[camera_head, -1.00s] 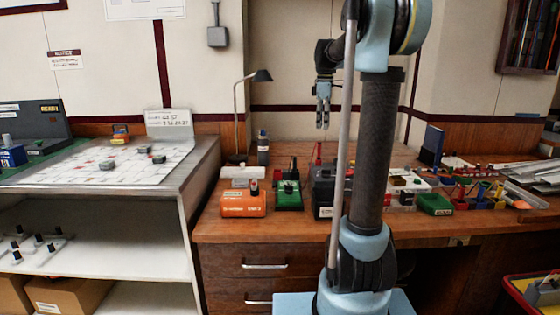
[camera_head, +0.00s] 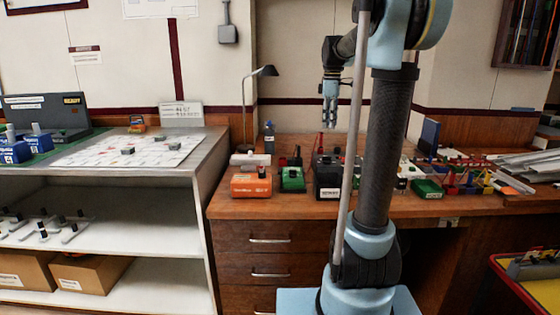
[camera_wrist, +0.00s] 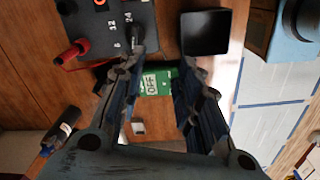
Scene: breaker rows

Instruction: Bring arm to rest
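My arm rises in front of the wooden desk, right of centre in the head view. My gripper (camera_head: 330,122) hangs fingers down from the folded arm, above the back of the desk and touching nothing in view. In the wrist view its two fingers (camera_wrist: 162,65) stand apart with nothing held between them. A green block with an OFF label (camera_wrist: 157,82) shows beyond the gap, well away from the fingers.
The desk (camera_head: 285,207) carries an orange box (camera_head: 250,186), a green box (camera_head: 292,180), a black box (camera_head: 327,182) and a lamp (camera_head: 262,72). A white shelf unit (camera_head: 105,190) stands left.

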